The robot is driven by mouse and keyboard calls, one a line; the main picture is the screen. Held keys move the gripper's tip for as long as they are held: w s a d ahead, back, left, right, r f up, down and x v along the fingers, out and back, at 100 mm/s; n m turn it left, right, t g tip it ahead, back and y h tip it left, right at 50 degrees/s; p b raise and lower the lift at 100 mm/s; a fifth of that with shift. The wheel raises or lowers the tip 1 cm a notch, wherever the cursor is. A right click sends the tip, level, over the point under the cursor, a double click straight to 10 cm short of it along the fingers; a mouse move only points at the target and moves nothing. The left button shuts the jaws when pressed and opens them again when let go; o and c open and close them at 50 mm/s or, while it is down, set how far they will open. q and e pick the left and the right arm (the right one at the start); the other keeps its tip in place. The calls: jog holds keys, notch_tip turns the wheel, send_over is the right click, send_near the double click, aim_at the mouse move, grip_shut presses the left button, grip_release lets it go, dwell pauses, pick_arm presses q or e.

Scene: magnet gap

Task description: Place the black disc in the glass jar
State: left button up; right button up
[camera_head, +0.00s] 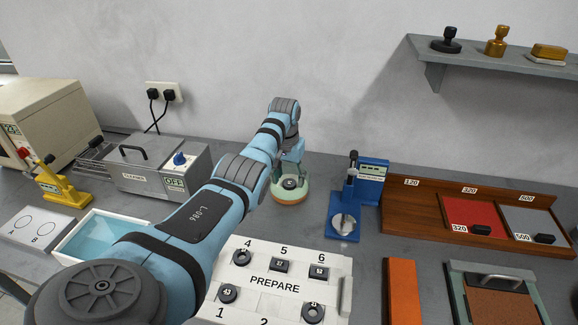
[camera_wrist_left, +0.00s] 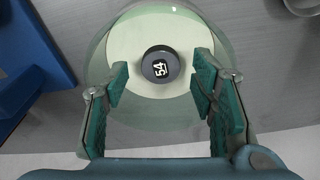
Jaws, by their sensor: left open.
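The glass jar (camera_head: 276,195) is a low, round, greenish vessel at the middle of the bench. The black disc (camera_wrist_left: 161,66), with a white label reading 54, lies within the jar's outline, near the middle of its pale floor. It also shows in the head view as a small dark round (camera_head: 290,183). My left gripper (camera_head: 291,153) is above the jar. In the left wrist view its green-padded fingers (camera_wrist_left: 160,82) are open, one on each side of the disc and apart from it. My right gripper is not in view.
A white PREPARE tray (camera_head: 243,282) with several small dark pieces lies in front. A blue stand (camera_head: 352,195) is close right of the jar. A grey box (camera_head: 160,165) and teal bath (camera_head: 100,235) are left. A wooden rack (camera_head: 420,205) and shelf (camera_head: 490,60) are right.

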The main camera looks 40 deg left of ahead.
aim_at(288, 187)
pick_arm(q)
notch_tip(288, 187, up, 11)
jog(key=s+p, duration=0.1)
jog(key=shift+s+d+p, duration=0.15)
jog(key=shift+d+p, duration=0.05)
jog(key=shift+p, duration=0.15)
jog(key=shift+d, duration=0.1)
